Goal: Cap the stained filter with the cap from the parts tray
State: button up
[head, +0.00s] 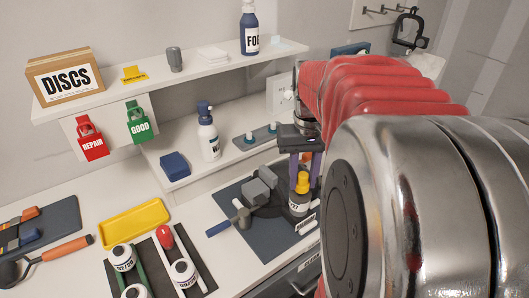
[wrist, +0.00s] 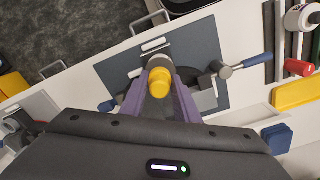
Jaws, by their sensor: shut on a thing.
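My gripper (head: 304,166) points down, its purple fingers shut around a yellow cap (head: 303,180). In the wrist view the yellow cap (wrist: 159,82) shows between the fingertips. Directly below the cap is a grey, labelled filter (head: 299,204), upright by the clamp (head: 259,190) on the dark blue mat (head: 265,246). The cap and filter look in line and appear to touch, but I cannot tell whether the cap is seated. Stains are too small to make out. The yellow parts tray (head: 136,222) at the left looks empty.
Several white-labelled canisters (head: 122,257) stand at the front left, near a red-ended part (head: 165,237). A white pump bottle (head: 208,134) and a blue block (head: 175,166) are behind the mat. A blue-handled lever (head: 219,229) sticks out left of the clamp. A shelf (head: 180,82) runs along the back.

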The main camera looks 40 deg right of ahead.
aim_at(303, 174)
jog(key=shift+f, duration=0.8)
jog(key=o, duration=1.3)
jog(key=shift+c, duration=0.2)
jog(key=shift+r, duration=0.1)
notch_tip(303, 174, up, 14)
jog(key=shift+f, duration=0.25)
jog(key=shift+w, duration=0.1)
